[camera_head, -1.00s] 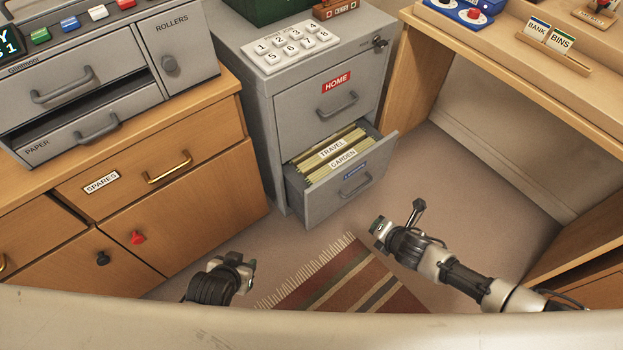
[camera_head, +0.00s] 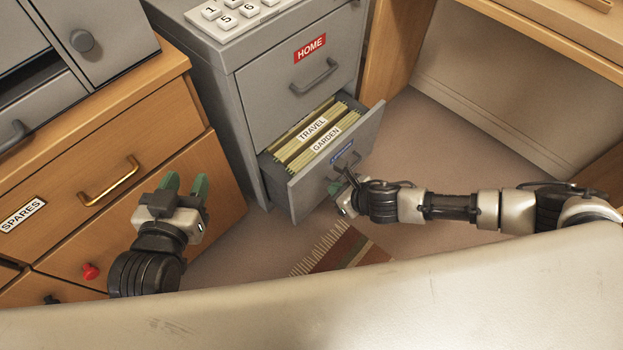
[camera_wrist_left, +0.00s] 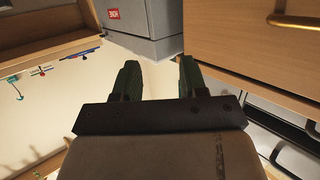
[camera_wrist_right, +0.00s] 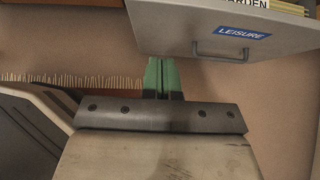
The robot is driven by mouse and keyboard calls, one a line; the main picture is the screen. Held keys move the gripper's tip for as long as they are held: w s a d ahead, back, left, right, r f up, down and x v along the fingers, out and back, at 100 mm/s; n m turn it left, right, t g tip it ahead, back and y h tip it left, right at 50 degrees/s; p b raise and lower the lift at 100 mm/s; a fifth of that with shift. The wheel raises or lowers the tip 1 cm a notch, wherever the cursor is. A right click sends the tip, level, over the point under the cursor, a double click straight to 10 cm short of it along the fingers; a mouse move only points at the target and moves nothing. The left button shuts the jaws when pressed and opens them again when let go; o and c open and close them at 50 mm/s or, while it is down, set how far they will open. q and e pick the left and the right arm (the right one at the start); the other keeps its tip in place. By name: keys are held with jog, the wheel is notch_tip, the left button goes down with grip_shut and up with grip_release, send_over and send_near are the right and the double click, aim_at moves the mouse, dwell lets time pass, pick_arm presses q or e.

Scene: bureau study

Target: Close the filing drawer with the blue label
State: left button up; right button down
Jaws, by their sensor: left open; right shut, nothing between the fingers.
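The filing drawer with the blue label (camera_head: 310,190) is the lower drawer of the grey cabinet. It is pulled partly open, and hanging files marked TRAVEL and GARDEN show inside. In the right wrist view its front (camera_wrist_right: 165,25) bears the blue LEISURE label (camera_wrist_right: 244,32) and a grey handle. My right gripper (camera_head: 337,188) is shut and empty, close to the lower right of the drawer front; its green fingertips also show in the right wrist view (camera_wrist_right: 161,62). I cannot tell whether they touch it. My left gripper (camera_head: 185,183) is open and empty, left of the cabinet, before the wooden drawers.
The upper HOME drawer (camera_head: 290,95) is shut. A wooden cabinet with the SPARES drawer (camera_head: 110,165) stands on the left, a wooden desk (camera_head: 550,40) on the right. A striped rug (camera_head: 345,250) lies on the floor before the cabinet. Floor right of the drawer is clear.

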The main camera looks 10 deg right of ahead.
aim_at(305, 177)
jog(key=b+x, duration=0.1)
jog(key=x, duration=0.1)
jog(key=b+x, duration=0.1)
jog(key=x, duration=0.2)
jog(key=w+r+b+x, duration=0.1)
jog(key=x, duration=0.2)
jog(key=shift+a+b, duration=0.3)
jog(key=shift+b, duration=0.05)
pick_arm(q)
jog(key=s+d+r+t+h, duration=0.1)
jog(key=s+r+t+h, duration=0.2)
jog(key=r+t, duration=0.8)
jog(key=shift+s+d+r+t+h, duration=0.2)
jog(key=shift+r+t+h, duration=0.25)
jog(key=shift+h, duration=0.15)
pick_arm(e)
jog(key=shift+w+a+r, duration=0.15)
jog(key=shift+w+a, duration=0.35)
jog(key=shift+w, duration=0.05)
